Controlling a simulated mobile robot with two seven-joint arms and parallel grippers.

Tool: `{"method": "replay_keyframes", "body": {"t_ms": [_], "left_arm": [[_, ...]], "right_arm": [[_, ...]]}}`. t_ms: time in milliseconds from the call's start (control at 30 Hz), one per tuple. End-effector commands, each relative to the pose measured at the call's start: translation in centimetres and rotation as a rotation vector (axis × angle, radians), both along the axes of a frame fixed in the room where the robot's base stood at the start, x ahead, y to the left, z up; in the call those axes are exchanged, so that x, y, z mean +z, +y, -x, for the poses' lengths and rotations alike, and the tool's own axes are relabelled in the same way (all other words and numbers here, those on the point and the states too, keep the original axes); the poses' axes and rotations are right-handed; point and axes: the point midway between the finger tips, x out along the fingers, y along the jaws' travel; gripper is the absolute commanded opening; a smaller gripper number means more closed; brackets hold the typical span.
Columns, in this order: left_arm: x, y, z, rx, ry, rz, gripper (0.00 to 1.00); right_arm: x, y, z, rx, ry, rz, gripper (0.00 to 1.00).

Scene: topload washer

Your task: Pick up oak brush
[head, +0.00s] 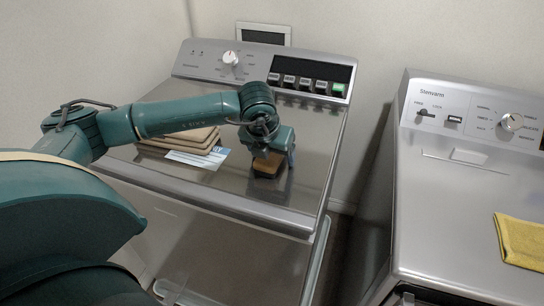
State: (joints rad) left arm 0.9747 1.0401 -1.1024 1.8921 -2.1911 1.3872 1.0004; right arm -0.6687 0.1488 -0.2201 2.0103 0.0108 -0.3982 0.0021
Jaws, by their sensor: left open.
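The oak brush (268,168) is a small brown wooden block lying on the washer's metal lid. My left gripper (271,160) points down right over it, and the fingers partly hide the brush. The left gripper is open. I cannot tell whether its fingers touch the brush. My right gripper is not in view.
The brush lies on the left washer's lid (230,195). A second machine (450,200) with a yellow cloth (522,242) stands right, across a gap.

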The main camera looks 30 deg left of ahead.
Motion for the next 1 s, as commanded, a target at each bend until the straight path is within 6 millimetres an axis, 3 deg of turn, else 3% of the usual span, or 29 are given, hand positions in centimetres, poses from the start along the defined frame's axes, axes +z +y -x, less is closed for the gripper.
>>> {"method": "replay_keyframes", "body": {"t_ms": [67, 667, 1000], "left_arm": [[0.0, -0.02, 0.01, 0.0, 0.0, 0.0, 0.76], [0.0, 0.0, 0.0, 0.0, 0.0, 0.0, 0.27], [0.59, 0.02, -0.03, 0.0, -0.001, 0.0, 0.26]], "right_arm": [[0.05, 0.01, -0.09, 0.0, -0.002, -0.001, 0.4], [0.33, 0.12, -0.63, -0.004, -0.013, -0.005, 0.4], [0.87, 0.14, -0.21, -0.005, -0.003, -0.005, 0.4]]}}
